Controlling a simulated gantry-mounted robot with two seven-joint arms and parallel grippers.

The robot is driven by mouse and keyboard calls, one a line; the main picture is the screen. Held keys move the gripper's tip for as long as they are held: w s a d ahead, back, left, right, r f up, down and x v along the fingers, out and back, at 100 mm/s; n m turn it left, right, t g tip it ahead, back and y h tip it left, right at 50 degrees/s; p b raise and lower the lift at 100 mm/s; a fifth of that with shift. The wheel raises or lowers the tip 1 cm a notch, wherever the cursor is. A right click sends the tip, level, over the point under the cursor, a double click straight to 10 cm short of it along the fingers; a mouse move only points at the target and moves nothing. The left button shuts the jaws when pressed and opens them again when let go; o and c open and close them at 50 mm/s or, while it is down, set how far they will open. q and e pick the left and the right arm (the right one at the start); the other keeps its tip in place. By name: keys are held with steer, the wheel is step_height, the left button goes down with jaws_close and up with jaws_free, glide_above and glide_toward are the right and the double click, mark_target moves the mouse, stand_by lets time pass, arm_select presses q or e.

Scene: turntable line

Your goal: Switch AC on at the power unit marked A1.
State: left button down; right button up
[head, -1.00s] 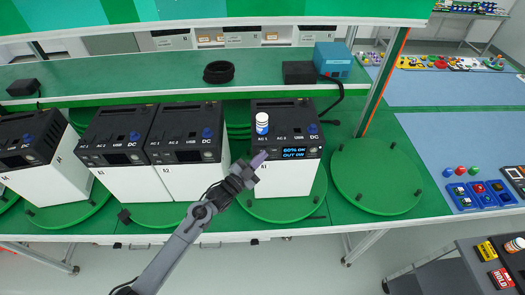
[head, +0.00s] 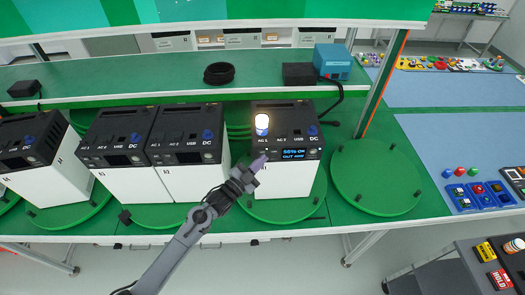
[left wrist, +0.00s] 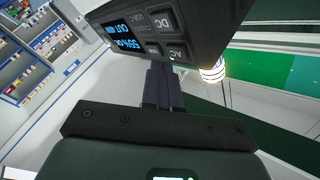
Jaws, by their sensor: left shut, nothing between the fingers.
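The power unit (head: 290,180), a white box with a black top, stands on a green turntable right of the other units. Its mark is too small to read surely in the head view. Its blue display (left wrist: 128,37) is lit. In the left wrist view, the AC button (left wrist: 177,53) sits beside the DC button (left wrist: 153,21). My left gripper (head: 264,158) is shut and empty, its fingertips at the lower front panel, close to the AC button; contact cannot be told. A small lamp (head: 262,126) on the unit's AC 1 side glows. My right gripper is not in view.
Similar units (head: 190,135) stand close together on the left. An empty green turntable (head: 375,178) lies to the right. A shelf behind holds a black coil (head: 219,72), a black box (head: 299,73) and a blue box (head: 333,60).

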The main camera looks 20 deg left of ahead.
arm_select(q)
steer(key=shift+s, duration=0.1)
steer(key=shift+d, duration=0.1)
steer(key=s+p, duration=0.1)
steer(key=s+d+p, duration=0.1)
steer(key=s, duration=0.1)
steer(key=s+d+p, duration=0.1)
steer(key=shift+s, duration=0.25)
stand_by(0.3)
stand_by(0.7)
